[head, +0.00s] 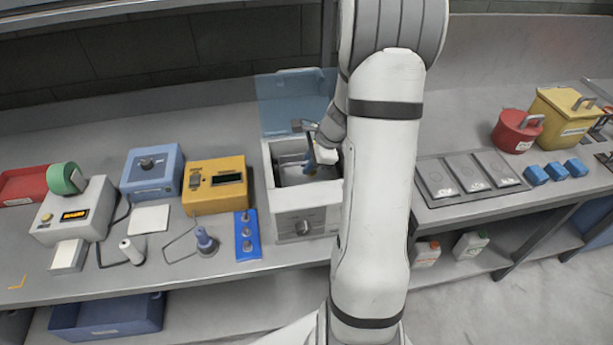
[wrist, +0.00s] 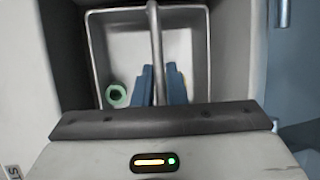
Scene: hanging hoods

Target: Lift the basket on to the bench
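The basket (wrist: 195,60) is a grey metal tray-like container with a bar handle (wrist: 154,35) across its middle. It sits inside the open grey bath (head: 303,222) on the bench (head: 120,278). A green ring-shaped part (wrist: 116,95) lies in the basket at the left, and a bit of something orange shows behind my right finger. My gripper (wrist: 158,85) has its blue fingers down in the basket, one on each side of the handle and close against it. In the head view my gripper (head: 311,166) is over the bath, partly hidden by my arm.
The bath's clear blue lid (head: 285,105) stands raised behind it. On the right are flat grey plates (head: 472,173), a red pot (head: 517,130) and a yellow bin (head: 565,118).

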